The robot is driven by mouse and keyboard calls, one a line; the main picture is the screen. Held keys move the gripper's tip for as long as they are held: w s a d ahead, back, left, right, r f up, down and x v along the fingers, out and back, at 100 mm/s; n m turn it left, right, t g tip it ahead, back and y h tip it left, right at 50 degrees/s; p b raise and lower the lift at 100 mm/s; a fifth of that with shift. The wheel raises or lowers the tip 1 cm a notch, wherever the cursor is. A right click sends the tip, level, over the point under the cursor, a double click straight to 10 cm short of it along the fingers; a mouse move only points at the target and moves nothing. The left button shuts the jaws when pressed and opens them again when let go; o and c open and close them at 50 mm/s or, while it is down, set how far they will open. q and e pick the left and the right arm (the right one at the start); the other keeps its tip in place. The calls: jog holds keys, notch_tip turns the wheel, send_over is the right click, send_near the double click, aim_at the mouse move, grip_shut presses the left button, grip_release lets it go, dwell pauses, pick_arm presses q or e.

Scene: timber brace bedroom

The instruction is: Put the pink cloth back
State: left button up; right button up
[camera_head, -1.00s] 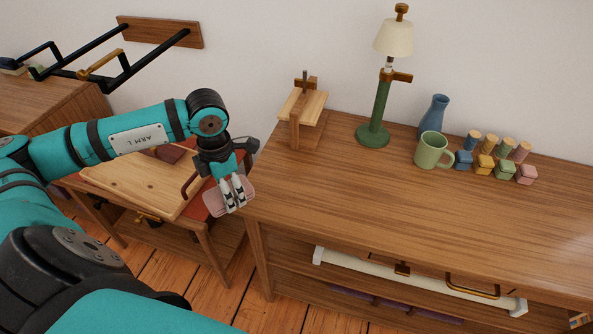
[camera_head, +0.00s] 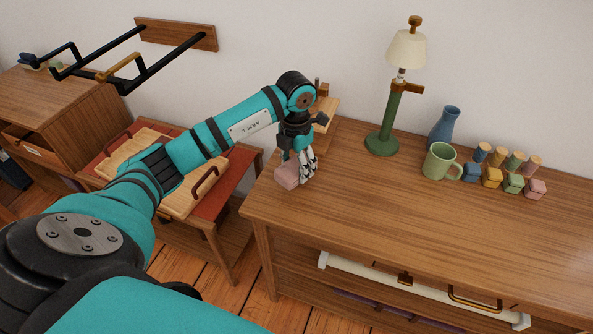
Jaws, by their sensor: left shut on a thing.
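The pink cloth (camera_head: 287,176) is a small, folded-looking pink piece. My left gripper (camera_head: 308,179) is shut on it and points down, near the left end of the wooden dresser top (camera_head: 400,215). The cloth is at or just above the wood; I cannot tell whether it touches. The fingers hide part of it. A small wooden stand (camera_head: 325,112) is behind my left gripper, partly hidden by my left wrist. My right gripper is not in view.
A green lamp (camera_head: 383,125), a blue vase (camera_head: 445,128), a green mug (camera_head: 440,162) and several coloured blocks (camera_head: 492,177) stand along the back. The front of the dresser top is clear. A lower bench with a wooden tray (camera_head: 181,203) is at left, beneath a wall rack (camera_head: 175,35).

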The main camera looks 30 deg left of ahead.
aim_at(297, 173)
pick_arm(q)
jog(key=shift+w+f, duration=0.1)
jog(key=shift+f, duration=1.65)
jog(key=shift+f, duration=0.1)
jog(key=o, duration=1.1)
notch_tip(297, 173, up, 12)
jog(key=shift+r, duration=0.15)
jog(key=shift+d, duration=0.1)
